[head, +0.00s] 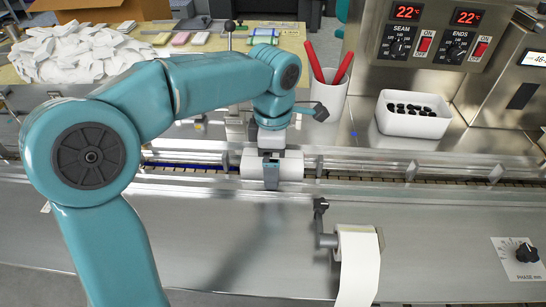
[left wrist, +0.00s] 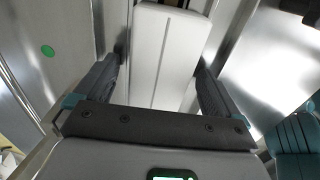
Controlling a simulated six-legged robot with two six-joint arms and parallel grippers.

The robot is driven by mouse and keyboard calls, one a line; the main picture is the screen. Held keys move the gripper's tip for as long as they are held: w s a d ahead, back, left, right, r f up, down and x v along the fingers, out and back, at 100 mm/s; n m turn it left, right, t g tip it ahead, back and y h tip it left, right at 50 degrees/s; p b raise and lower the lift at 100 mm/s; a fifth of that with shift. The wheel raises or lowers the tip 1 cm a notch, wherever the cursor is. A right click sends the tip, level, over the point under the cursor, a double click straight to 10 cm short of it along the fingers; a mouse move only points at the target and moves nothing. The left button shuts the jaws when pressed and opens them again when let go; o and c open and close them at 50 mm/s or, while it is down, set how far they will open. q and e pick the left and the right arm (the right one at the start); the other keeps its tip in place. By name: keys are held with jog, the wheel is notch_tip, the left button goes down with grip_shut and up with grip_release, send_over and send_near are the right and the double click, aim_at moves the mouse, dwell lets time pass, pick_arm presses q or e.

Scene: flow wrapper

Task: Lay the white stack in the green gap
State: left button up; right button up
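A white stack (head: 291,167) lies in the lane of the steel machine, under my left gripper. In the left wrist view the stack (left wrist: 163,60) is a long white block with a lengthwise seam, between the two dark fingers. My left gripper (head: 270,172) points down, one finger in front of the stack. In the left wrist view its fingers (left wrist: 155,85) are wide apart, with a narrow space showing beside the stack on the left. I cannot make out a green gap; part of the lane is hidden by my arm and the stack. My right gripper is out of view.
A white cup (head: 319,100) with red-handled tools and a white bin (head: 413,117) of dark pieces stand behind the lane. A crank (head: 322,225) and white roll (head: 358,265) are in front. A white heap (head: 75,52) lies back left. A green dot (left wrist: 47,51) marks the steel.

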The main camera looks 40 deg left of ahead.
pick_arm(q)
jog(key=shift+r, duration=0.15)
notch_tip(320, 180, up, 16)
jog(key=p, duration=0.5)
jog(key=shift+s, duration=0.1)
